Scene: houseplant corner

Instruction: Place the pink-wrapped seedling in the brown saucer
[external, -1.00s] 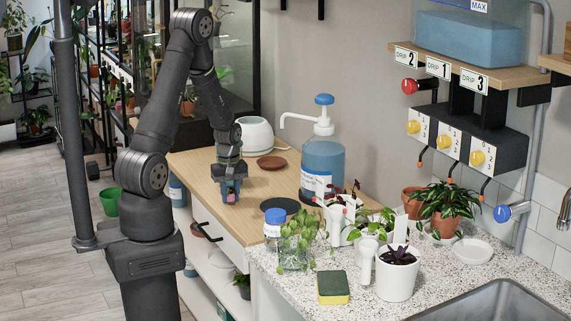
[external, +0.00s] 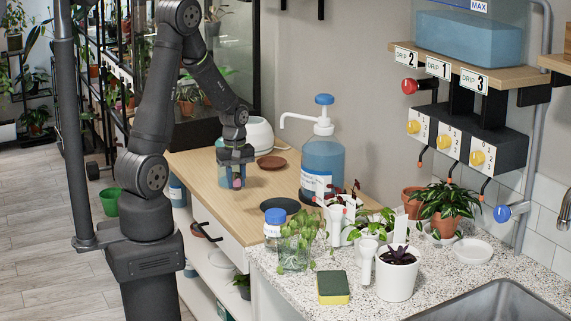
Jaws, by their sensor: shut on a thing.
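My gripper (external: 235,180) points down over the wooden bench top. Its jaws are shut on the pink-wrapped seedling (external: 237,184), of which only a small pinkish patch shows between the fingers. Leaves and the rest of the wrap are hidden or too small to make out. I cannot tell how far the seedling is above the bench. The brown saucer (external: 272,162) lies flat on the bench, to the right of my gripper and farther back. It looks empty, and the gripper is apart from it.
A white rounded device (external: 259,134) stands behind the saucer. A large blue pump bottle (external: 322,165) stands to its right. A dark round saucer (external: 280,204) and a blue-capped jar (external: 275,222) are nearer the front. The bench (external: 212,202) is clear around the gripper.

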